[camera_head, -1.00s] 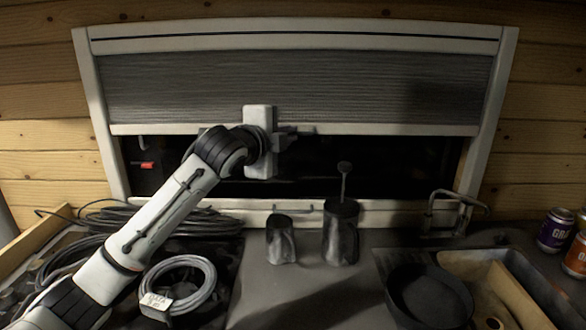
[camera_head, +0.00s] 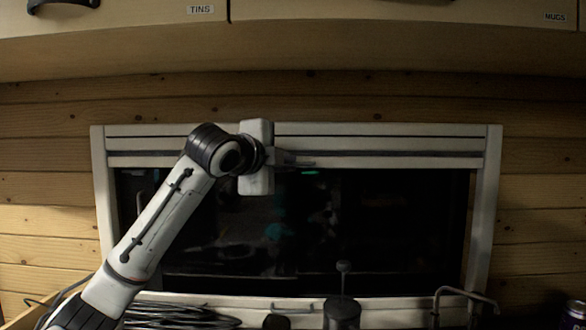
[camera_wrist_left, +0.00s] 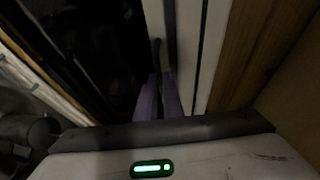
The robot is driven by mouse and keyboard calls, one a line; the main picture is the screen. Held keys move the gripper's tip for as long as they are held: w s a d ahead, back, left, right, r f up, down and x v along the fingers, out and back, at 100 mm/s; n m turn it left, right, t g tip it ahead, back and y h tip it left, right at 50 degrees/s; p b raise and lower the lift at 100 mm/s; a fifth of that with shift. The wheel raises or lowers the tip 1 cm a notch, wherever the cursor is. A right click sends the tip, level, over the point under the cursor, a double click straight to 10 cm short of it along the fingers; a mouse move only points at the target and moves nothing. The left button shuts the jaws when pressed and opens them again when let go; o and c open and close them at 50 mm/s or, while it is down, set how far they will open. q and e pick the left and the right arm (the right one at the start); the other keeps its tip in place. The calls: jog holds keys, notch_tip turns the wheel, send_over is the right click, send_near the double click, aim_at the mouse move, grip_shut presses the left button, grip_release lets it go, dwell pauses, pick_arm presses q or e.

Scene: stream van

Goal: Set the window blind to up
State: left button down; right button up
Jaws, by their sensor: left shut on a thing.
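The window blind (camera_head: 400,161) is gathered near the top of the white window frame (camera_head: 481,215), with only a thin dark strip of fabric above its bottom bar. The dark glass below it is uncovered. My left gripper (camera_head: 297,161) is at the blind's bottom bar, near the middle of the window, and is shut on it. In the left wrist view the fingers (camera_wrist_left: 159,98) are close together beside the pale bar and frame. The exact grip point is partly hidden. My right gripper is not in view.
Below stand a dark canister (camera_head: 342,312), coiled cables (camera_head: 180,316), a metal rack (camera_head: 462,296) and a can (camera_head: 574,315) at the right edge.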

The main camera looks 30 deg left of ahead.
pick_arm(q)
jog(key=c, duration=1.9)
grip_release()
jog(key=b+v, duration=0.2)
jog(key=v, duration=0.8)
jog(key=shift+s, duration=0.15)
